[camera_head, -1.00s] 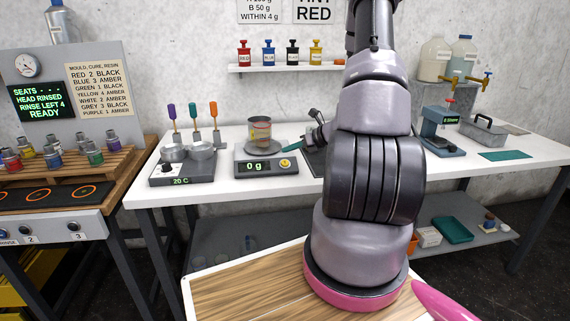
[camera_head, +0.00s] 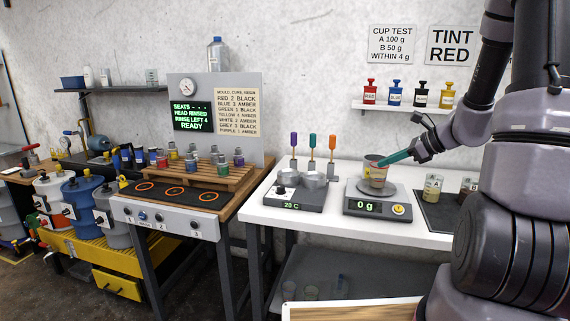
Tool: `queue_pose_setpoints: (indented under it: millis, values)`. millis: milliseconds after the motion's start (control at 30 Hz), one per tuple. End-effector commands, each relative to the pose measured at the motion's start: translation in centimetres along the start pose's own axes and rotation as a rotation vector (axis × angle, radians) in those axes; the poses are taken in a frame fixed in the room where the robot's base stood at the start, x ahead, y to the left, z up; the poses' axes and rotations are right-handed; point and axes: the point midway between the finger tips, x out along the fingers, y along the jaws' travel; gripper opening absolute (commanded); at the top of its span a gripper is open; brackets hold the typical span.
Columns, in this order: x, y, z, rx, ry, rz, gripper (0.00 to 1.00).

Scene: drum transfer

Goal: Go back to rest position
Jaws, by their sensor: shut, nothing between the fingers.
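My gripper (camera_head: 394,158) shows in the head view at the centre right, with dark links and teal fingers pointing left. The fingers are shut and empty. Their tips overlap the upper right of a clear cup (camera_head: 377,180) with a red and yellow label. I cannot tell whether they touch it or are in front of it. The cup stands upright on the scale (camera_head: 364,207), whose display reads 0 g. My arm fills the right edge of the view and hides part of the white bench.
A 20 C heater unit (camera_head: 295,198) with two metal pots is left of the scale. A dark mat (camera_head: 437,222) with small cups lies right of it. Tint bottles stand on a wall shelf (camera_head: 413,109). A hotplate bench (camera_head: 165,211) and drums are at left. Floor shows at lower left.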

Motion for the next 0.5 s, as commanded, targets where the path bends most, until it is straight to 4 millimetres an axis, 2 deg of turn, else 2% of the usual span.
queue_pose_setpoints:
  millis: [33, 200, 300, 500]
  values:
    - [-0.8, 1.4, 2.3, -0.119, 0.019, 0.031, 0.00]
    - [-3.6, 6.5, 7.4, -0.506, 0.103, 0.136, 0.00]
    - [-5.6, 9.4, 9.5, -0.734, 0.159, 0.183, 0.00]
    - [-10.1, 14.2, 12.2, -1.178, 0.289, 0.241, 0.00]
